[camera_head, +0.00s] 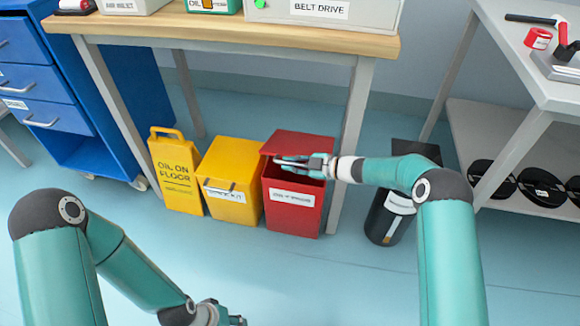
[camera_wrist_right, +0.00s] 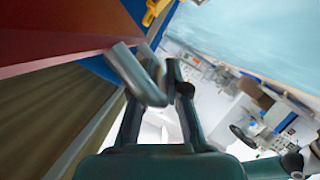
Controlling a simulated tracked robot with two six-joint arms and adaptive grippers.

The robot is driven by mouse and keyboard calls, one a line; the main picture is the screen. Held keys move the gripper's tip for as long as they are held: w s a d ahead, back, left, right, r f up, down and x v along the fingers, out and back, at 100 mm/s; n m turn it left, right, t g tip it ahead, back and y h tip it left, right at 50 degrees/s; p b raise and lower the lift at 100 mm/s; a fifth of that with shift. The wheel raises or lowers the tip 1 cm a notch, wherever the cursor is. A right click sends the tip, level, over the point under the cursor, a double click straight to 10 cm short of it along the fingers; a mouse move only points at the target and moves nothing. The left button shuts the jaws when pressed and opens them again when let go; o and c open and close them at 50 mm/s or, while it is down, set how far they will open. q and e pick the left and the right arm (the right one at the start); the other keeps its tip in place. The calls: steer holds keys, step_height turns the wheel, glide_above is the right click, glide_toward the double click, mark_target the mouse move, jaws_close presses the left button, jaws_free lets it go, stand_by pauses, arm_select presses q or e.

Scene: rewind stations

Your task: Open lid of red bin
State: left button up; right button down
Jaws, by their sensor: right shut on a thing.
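The red bin (camera_head: 292,215) stands on the floor under the workbench, with a white label on its front. Its lid (camera_head: 302,140) is tilted up at the front, and a dark gap shows between lid and bin. My right gripper (camera_head: 286,163) is at the lid's front edge, shut on the lid. In the right wrist view the lid (camera_wrist_right: 50,32) is a red slab at the upper left, and the gripper (camera_wrist_right: 160,80) is at its edge. My left gripper (camera_head: 238,320) is at the bottom edge of the head view, mostly cut off, away from the bin.
A yellow bin (camera_head: 228,207) stands just left of the red one, then a yellow floor sign (camera_head: 176,175). A black cylinder (camera_head: 388,222) stands to the right behind my right arm. The workbench (camera_head: 225,32) is above the bins. Floor in front is clear.

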arm_select(q)
steer(key=shift+r+p, duration=1.6)
steer(key=shift+r, duration=0.65)
arm_select(e)
step_height(320, 180, up, 5)
steer(key=w+m+g, duration=0.1)
steer(key=w, duration=0.2)
steer(key=shift+d+r+m, duration=0.15)
steer(key=shift+d+m, duration=0.15)
steer(key=shift+d, duration=0.15)
steer(key=c, duration=1.2)
jaws_free()
steer(key=v, duration=1.2)
steer(key=shift+d, duration=0.1)
